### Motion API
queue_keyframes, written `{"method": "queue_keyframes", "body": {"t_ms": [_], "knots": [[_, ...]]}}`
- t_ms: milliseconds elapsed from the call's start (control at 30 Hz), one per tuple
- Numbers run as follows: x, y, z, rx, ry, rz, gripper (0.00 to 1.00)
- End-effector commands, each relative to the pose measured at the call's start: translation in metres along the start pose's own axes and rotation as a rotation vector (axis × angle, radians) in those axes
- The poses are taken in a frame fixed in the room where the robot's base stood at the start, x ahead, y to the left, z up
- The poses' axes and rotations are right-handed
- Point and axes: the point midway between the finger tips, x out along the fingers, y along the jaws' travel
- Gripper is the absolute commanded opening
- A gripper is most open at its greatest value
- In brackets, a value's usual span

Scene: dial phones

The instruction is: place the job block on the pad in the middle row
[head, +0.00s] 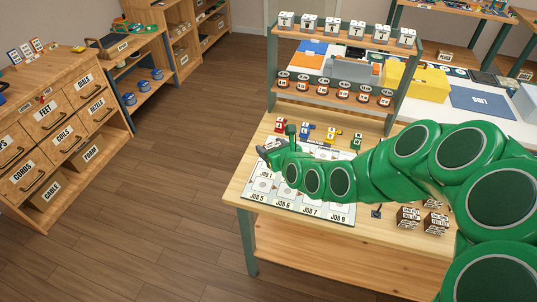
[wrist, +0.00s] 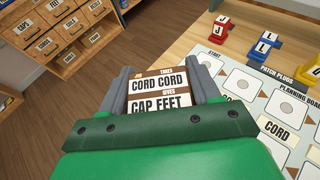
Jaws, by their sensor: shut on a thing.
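My gripper (head: 268,150) is shut on a brown job block (wrist: 157,90), labelled "TAKES CORD CORD, GIVES CAP FEET". The block sits between the two grey fingers (wrist: 165,78) in the wrist view; in the head view it is hard to make out. The planning board (head: 338,212) lies on the wooden table, with labels JOB 1, JOB 5, JOB 6, JOB 7 and JOB 8 showing. In the wrist view the board (wrist: 232,66) is at the right, with pale pads (wrist: 243,83) and a "CORD" label. My arm hides much of its middle in the head view.
Red (head: 280,126), blue (head: 305,131), yellow (head: 331,135) and green (head: 356,142) patch plugs stand behind the board. More brown blocks (head: 408,218) stand at the table's right. A shelf rack (head: 340,87) rises at the back. A drawer cabinet (head: 60,130) stands left, across open floor.

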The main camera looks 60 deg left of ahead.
Motion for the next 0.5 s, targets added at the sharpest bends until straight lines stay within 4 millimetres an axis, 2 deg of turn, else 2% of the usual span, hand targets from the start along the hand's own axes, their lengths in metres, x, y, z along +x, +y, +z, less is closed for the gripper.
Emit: {"method": "queue_keyframes", "body": {"t_ms": [100,500], "knots": [[0.017,-0.005,-0.002,0.0,0.0,-0.001,0.3],[0.063,-0.017,-0.029,-0.002,0.003,-0.001,0.3]]}}
